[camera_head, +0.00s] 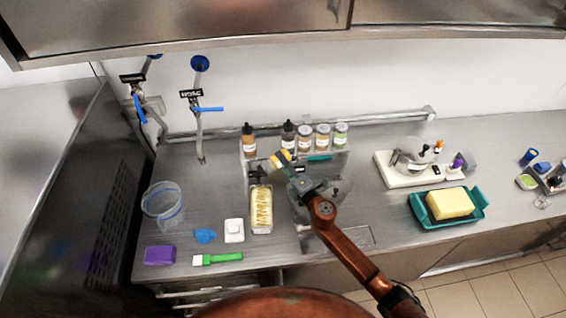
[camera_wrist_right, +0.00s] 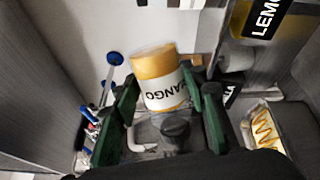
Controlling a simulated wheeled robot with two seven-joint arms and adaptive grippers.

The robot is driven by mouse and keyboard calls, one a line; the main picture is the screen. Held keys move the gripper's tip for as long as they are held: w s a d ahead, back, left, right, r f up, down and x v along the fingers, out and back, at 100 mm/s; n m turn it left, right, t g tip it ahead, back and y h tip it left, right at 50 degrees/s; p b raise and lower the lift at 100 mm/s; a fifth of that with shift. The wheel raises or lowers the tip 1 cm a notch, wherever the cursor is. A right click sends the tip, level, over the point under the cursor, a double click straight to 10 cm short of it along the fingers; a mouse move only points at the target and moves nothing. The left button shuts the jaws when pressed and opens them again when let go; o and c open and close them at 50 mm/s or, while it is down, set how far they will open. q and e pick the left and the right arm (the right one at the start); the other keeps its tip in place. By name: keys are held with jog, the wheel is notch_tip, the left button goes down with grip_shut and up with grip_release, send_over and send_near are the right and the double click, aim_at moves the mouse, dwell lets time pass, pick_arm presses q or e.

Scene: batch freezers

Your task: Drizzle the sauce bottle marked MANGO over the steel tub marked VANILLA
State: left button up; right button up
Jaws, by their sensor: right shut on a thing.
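My right gripper (camera_head: 284,163) is shut on a yellow sauce bottle (camera_head: 280,157), held tilted above the counter near the far end of a long steel tub (camera_head: 262,232). I cannot read a VANILLA mark; a black sign in the wrist view is partly hidden. My left gripper is not in view.
Several sauce bottles and jars (camera_head: 305,138) stand in a row behind. A clear jug (camera_head: 162,203), white container (camera_head: 234,230), purple block (camera_head: 160,255) and green brush (camera_head: 217,259) lie left. A teal tray (camera_head: 414,204) with a yellow block stands right. My right arm hides counter.

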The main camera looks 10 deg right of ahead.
jog(key=shift+r+m+p, duration=0.9)
jog(key=shift+m+p, duration=0.05)
jog(key=shift+m, duration=0.55)
jog(key=shift+r+m+p, duration=0.9)
jog(key=shift+m+p, duration=0.3)
jog(key=shift+r+m+p, duration=0.6)
jog(key=shift+m+p, duration=0.4)
jog(key=shift+m, duration=0.1)
jog(key=shift+r+m+p, duration=0.65)
jog(key=shift+m+p, duration=0.4)
jog(key=shift+r+m+p, duration=0.6)
jog(key=shift+m+p, duration=0.45)
